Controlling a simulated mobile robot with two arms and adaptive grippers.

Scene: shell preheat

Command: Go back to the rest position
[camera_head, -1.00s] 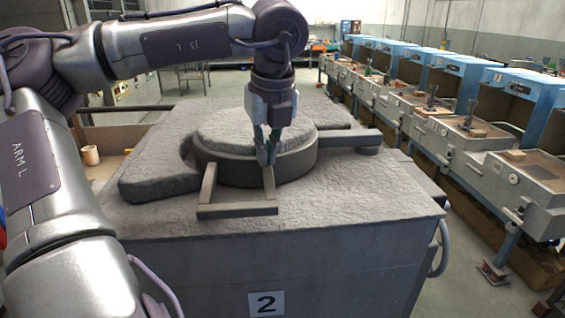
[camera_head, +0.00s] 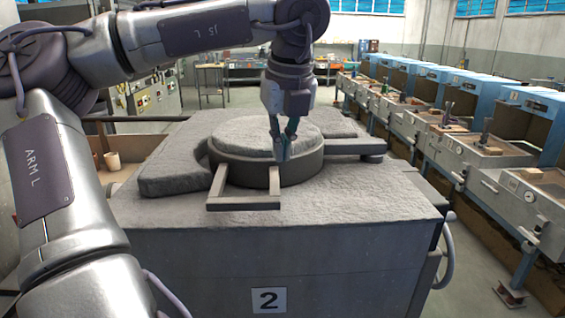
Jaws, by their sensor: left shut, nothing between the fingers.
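My left gripper (camera_head: 284,148) points down in front of the round lid (camera_head: 268,135) on the furnace. Its fingers are together with nothing between them. The lid is grey and rough on top with a dark metal rim, and a square handle frame (camera_head: 243,206) sticks out at its front. The fingertips are close to the rim near the handle's right bar; I cannot tell if they touch. My right gripper is not in view.
A row of blue-hooded stations (camera_head: 465,135) with grey trays runs along the right. A curved pipe handle (camera_head: 447,250) sits on the furnace's right side. A beige container (camera_head: 112,162) stands behind left. Workbenches (camera_head: 240,72) are at the back. Floor shows between furnace and stations.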

